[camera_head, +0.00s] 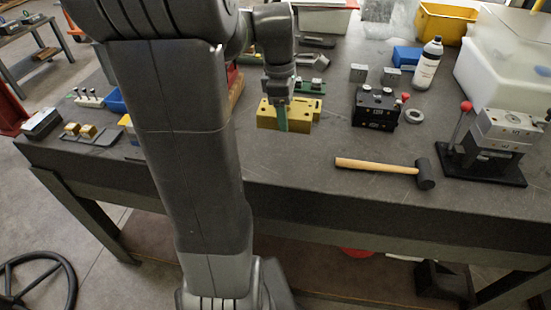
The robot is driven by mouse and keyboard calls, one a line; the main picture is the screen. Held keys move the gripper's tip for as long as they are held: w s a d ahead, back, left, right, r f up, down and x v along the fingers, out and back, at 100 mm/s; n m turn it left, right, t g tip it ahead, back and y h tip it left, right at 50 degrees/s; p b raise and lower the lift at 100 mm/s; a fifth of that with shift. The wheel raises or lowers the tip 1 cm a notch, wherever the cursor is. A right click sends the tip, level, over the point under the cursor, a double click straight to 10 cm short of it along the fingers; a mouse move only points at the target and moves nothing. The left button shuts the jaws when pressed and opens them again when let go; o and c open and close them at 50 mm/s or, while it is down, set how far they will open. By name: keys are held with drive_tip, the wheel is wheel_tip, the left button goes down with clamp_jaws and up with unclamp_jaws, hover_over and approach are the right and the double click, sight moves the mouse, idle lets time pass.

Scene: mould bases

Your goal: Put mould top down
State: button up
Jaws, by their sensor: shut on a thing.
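A yellow mould block (302,113) is in the middle of the head view, over the far half of the dark workbench. My gripper (281,112) points down over it and is shut on it. A greenish finger crosses the block's near face, and the other finger is hidden behind. I cannot tell whether the block touches the bench or hangs just above it. A green mould base (310,87) with upright pins sits just behind and to the right, partly hidden by my wrist. A black mould block (374,110) with silver tops stands to the right.
A hammer (375,166) lies in front, right of the gripper. A metal ring (413,116), a white bottle (427,64) and a press with a red-knobbed lever (485,165) stand farther right. Small grey blocks (358,72) are behind. My arm covers the left-centre.

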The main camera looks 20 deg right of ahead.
hover_over(285, 154)
wheel_tip(285, 154, down, 7)
drive_tip(key=shift+w+a+f, duration=0.1)
drive_tip(key=shift+a, duration=0.05)
drive_tip(key=shift+f, duration=1.45)
drive_tip(key=shift+f+b, duration=0.2)
drive_tip(key=shift+b, duration=0.15)
drive_tip(key=o, duration=1.6)
drive_tip(key=r, duration=0.8)
drive_tip(key=a+r+p, duration=0.1)
drive_tip(key=r, duration=0.3)
drive_tip(key=shift+w+a+r, duration=0.1)
drive_tip(key=shift+w+r, duration=0.05)
drive_tip(key=shift+w, duration=0.2)
